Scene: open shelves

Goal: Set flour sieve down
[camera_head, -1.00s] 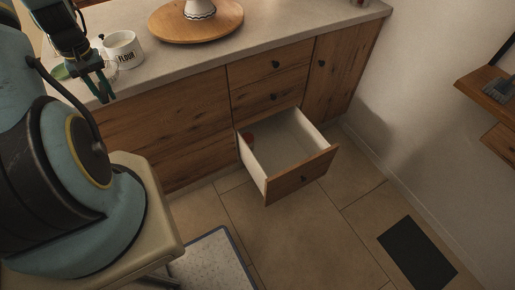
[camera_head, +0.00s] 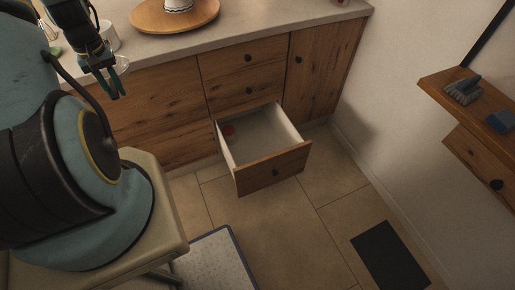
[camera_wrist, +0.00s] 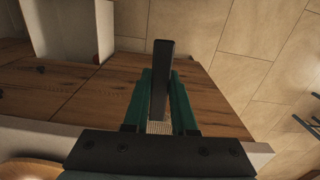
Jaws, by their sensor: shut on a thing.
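My gripper (camera_head: 115,88) is at the upper left of the head view, just in front of the counter's front edge. It is shut on the flour sieve, whose pale rim (camera_head: 123,64) shows beside the fingers. In the wrist view, the sieve's dark handle (camera_wrist: 162,75) stands between the green fingers (camera_wrist: 159,105), with a little mesh (camera_wrist: 159,127) below it. Most of the sieve is hidden by the gripper.
An open drawer (camera_head: 271,170) juts out below the counter (camera_head: 240,33) with a red thing (camera_head: 229,131) inside. A white canister (camera_head: 108,35) and a round wooden board (camera_head: 150,20) stand on the counter. A wall shelf (camera_head: 450,92) holds brushes (camera_head: 463,88) at right.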

